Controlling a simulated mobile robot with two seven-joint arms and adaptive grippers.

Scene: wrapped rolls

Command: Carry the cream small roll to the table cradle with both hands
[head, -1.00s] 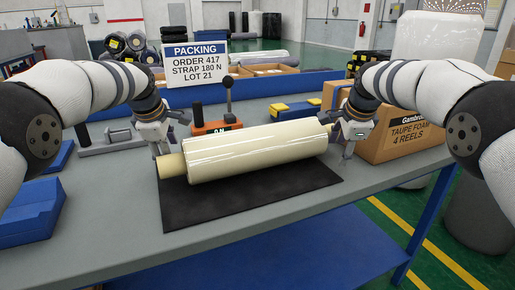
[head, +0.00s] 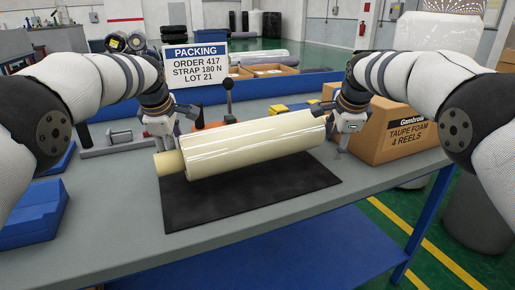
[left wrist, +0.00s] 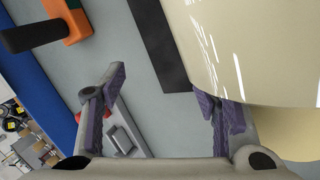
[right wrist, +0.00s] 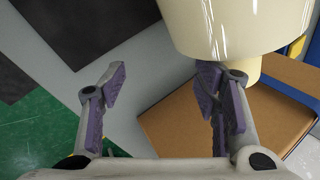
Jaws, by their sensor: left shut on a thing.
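The cream small roll (head: 257,146) hangs level above a dark mat (head: 250,195), clear of it. Its paler core stub (head: 168,161) sticks out at the left end. My left gripper (head: 160,135) is shut on the roll at that end. In the left wrist view the roll (left wrist: 255,45) passes beside the right-hand finger. My right gripper (head: 345,128) is at the other end of the roll. In the right wrist view its fingers (right wrist: 160,90) stand apart, with the core (right wrist: 246,66) partly behind one finger; its hold is unclear. I cannot make out the table cradle for certain.
A cardboard box (head: 395,135) labelled taupe foam stands close behind my right gripper. A packing sign (head: 195,65) and an orange device with a lever (head: 229,95) stand behind the roll. The table front is clear.

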